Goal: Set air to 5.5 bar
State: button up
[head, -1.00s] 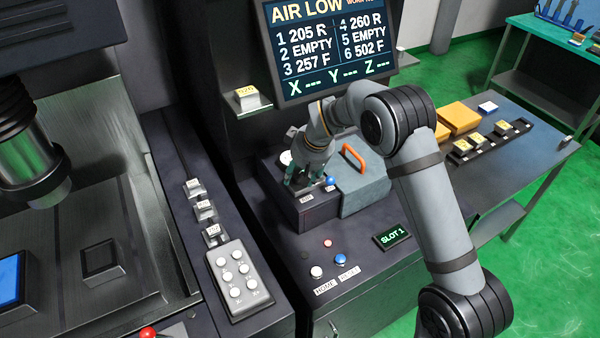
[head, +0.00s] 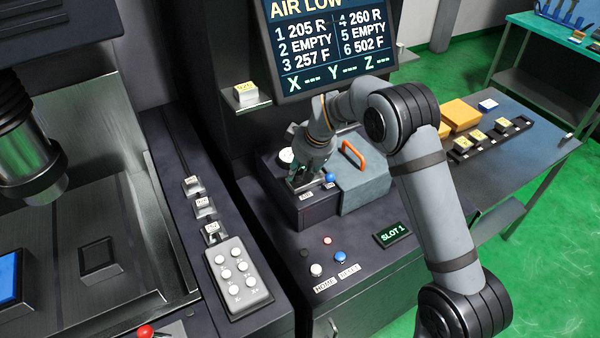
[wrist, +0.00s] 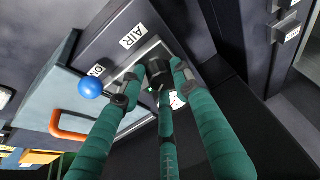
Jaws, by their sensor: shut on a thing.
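My gripper (head: 307,178) is over the dark box left of the grey lid in the head view. In the wrist view its green fingers (wrist: 155,85) are shut around a black knob (wrist: 158,72) on a light plate beside the label AIR (wrist: 132,36). The fingers hide part of the knob. A round white dial (head: 287,156) shows behind the gripper; its reading is too small to tell. In the wrist view it is mostly hidden by the fingers. The screen (head: 332,45) reads AIR LOW.
A blue ball knob (head: 329,178) stands close to the gripper, beside the box (head: 318,207). The grey lid with an orange handle (head: 353,155) is just right. Blue, white and red buttons (head: 340,257) are on the panel in front. The screen hangs above the arm.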

jog(key=shift+a+r, duration=0.2)
jog(key=shift+w, duration=0.1)
jog(key=o, duration=1.1)
jog(key=shift+a+f, duration=0.1)
jog(key=v, duration=1.2)
jog(key=shift+d, duration=0.2)
jog(key=shift+f, duration=0.15)
